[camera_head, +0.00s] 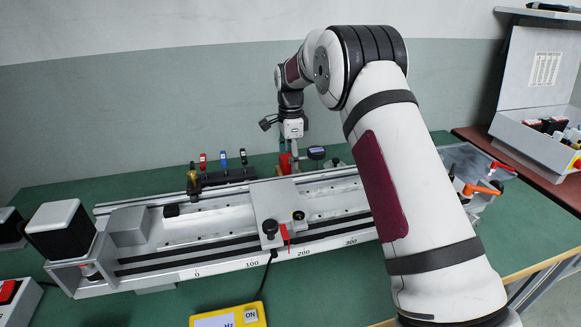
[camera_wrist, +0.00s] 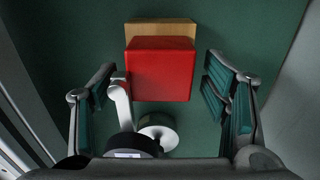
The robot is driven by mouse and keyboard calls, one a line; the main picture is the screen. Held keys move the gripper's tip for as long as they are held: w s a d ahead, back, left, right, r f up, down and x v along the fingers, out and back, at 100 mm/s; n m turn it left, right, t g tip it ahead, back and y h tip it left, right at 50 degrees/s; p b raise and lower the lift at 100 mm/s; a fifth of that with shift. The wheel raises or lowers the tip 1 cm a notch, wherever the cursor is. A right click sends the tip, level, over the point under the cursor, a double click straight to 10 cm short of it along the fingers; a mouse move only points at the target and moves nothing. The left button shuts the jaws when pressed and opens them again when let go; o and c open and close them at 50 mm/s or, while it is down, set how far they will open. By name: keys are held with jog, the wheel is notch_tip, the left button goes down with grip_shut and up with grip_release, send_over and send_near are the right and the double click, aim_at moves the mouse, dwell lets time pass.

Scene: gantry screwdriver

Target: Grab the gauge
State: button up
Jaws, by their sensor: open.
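I take the gauge (camera_head: 316,153) to be the small dark round dial on a pale stand behind the gantry rail. In the wrist view the gauge (camera_wrist: 122,145) shows low, left of centre, partly cut off by my gripper's body, with a pale arm and a round metallic piece beside it. My gripper (camera_head: 292,155) points down, just left of the dial. In the wrist view my open gripper (camera_wrist: 160,82) has its fingers apart on either side of a red block (camera_wrist: 160,70). I cannot tell whether anything touches.
The red block stands before a wooden block (camera_wrist: 160,27). A gantry rail with a carriage (camera_head: 277,205) runs in front. A dark rack with several coloured-handled tools (camera_head: 223,176) stands left of my gripper. A yellow box (camera_head: 229,317) lies at the front.

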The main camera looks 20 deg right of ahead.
jog(key=shift+f, duration=0.5)
jog(key=c, duration=1.5)
grip_shut()
jog(key=shift+r, duration=0.15)
